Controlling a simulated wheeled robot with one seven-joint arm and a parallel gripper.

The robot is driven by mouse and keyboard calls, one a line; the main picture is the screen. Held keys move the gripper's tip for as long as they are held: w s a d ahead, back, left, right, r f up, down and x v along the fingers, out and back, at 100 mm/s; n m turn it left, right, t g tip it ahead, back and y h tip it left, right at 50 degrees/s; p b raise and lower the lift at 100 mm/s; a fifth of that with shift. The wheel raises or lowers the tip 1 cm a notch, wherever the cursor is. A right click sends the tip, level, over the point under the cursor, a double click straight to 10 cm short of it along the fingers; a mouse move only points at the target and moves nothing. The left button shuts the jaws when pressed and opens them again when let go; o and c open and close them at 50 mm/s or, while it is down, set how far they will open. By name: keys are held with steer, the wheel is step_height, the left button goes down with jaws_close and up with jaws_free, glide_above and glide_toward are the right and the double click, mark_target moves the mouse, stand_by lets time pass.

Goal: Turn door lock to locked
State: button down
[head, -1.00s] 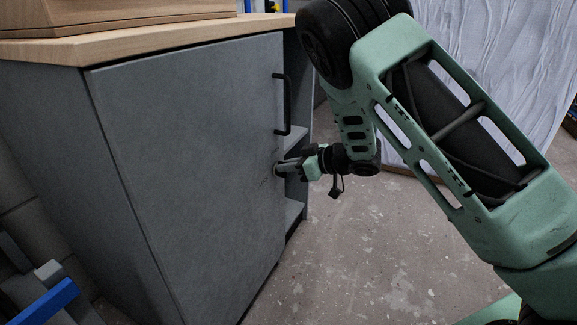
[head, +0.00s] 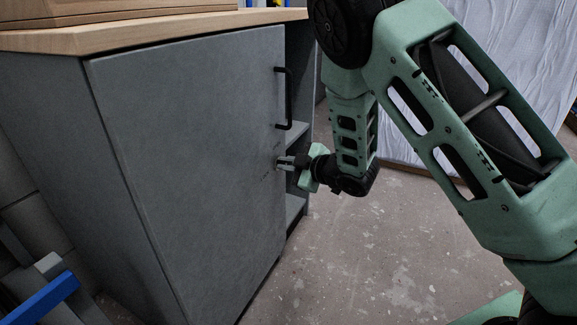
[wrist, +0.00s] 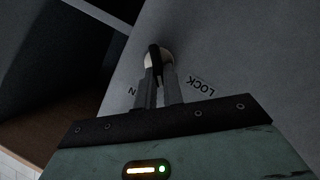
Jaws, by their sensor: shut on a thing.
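The grey cabinet door (head: 185,150) is closed, with a black bar handle (head: 288,98) near its right edge. The door lock sits below the handle; in the wrist view it is a pale round base with a dark thumb-turn (wrist: 154,52). My gripper (head: 281,162) reaches the lock from the right. In the wrist view my gripper (wrist: 158,83) is shut on the thumb-turn, which lies between its two fingers. The word LOCK (wrist: 201,87) shows right of the fingers. On the left only a letter N (wrist: 132,91) shows; the fingers hide part of the lettering.
The cabinet has a wooden top (head: 140,32) and open shelves (head: 295,205) to the right of the door. A blue bar (head: 45,300) lies at the lower left. A white sheet (head: 490,60) hangs behind my arm. The concrete floor (head: 370,260) at right is clear.

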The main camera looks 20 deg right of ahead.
steer(key=shift+s+a+f+n+t+b, duration=0.1)
steer(key=shift+f+n+t+b, duration=0.15)
steer(key=shift+n+t+b, duration=0.7)
steer(key=shift+a+f+n+t+b, duration=0.1)
steer(key=shift+f+n+t+b, duration=0.25)
steer(key=shift+n+b, duration=1.05)
steer(key=shift+s+a+f+n+t+b, duration=0.15)
steer(key=shift+n+t+b, duration=0.6)
steer(key=shift+n, duration=0.8)
steer(key=shift+w, duration=0.1)
steer(key=c, duration=1.5)
jaws_free()
steer(key=shift+d, duration=0.1)
